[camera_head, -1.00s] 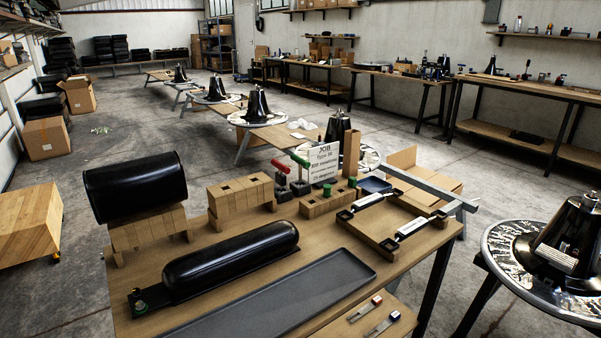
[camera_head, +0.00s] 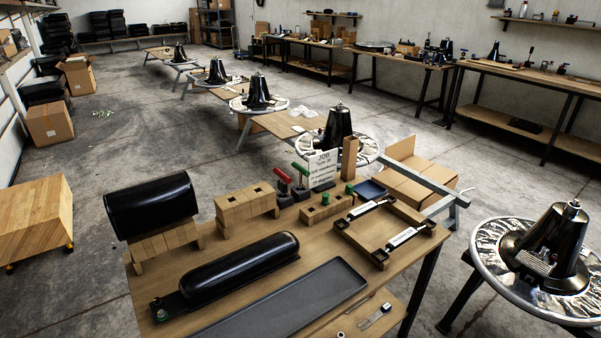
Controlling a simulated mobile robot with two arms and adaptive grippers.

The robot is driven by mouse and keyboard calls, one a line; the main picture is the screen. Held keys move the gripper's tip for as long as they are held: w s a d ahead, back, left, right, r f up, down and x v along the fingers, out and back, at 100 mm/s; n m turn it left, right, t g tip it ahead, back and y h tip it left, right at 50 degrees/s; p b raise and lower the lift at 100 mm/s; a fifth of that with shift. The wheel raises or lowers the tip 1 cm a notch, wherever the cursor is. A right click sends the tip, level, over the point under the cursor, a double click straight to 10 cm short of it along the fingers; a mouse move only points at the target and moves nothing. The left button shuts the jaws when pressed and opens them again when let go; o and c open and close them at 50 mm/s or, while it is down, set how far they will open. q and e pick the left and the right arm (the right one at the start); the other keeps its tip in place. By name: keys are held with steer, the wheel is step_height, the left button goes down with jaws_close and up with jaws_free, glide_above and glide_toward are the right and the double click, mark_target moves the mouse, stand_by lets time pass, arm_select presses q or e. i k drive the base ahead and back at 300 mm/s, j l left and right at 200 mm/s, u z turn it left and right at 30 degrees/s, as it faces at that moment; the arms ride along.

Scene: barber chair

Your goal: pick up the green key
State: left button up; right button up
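The likeliest green key is a green-handled tool (camera_head: 301,171), standing upright in a dark block on the wooden table (camera_head: 215,270), just left of the white job sign. A similar red-handled tool (camera_head: 283,175) stands to its left. Small green pieces also show at the wooden blocks right of the sign (camera_head: 349,188) and at the near end of the long black pad (camera_head: 161,314). At this size I cannot tell for certain which is the key. Neither of my grippers is in view.
A white job sign (camera_head: 322,169) stands close beside the green handle. A black cushion (camera_head: 152,205) on a wooden cradle, a grey tray (camera_head: 285,300) and a wooden frame (camera_head: 425,231) occupy the table. A chair base (camera_head: 548,250) stands at right. Floor at left is partly clear.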

mark_target(302, 170)
steer(key=i+l, duration=0.15)
steer(key=l, duration=0.15)
steer(key=i+l+u, duration=0.15)
steer(key=l, duration=0.2)
steer(key=i+l, duration=0.15)
steer(key=l, duration=0.2)
steer(key=i+l+u, duration=0.15)
steer(key=l, duration=0.15)
steer(key=i+l, duration=0.15)
steer(key=l, duration=0.2)
steer(key=u, duration=0.05)
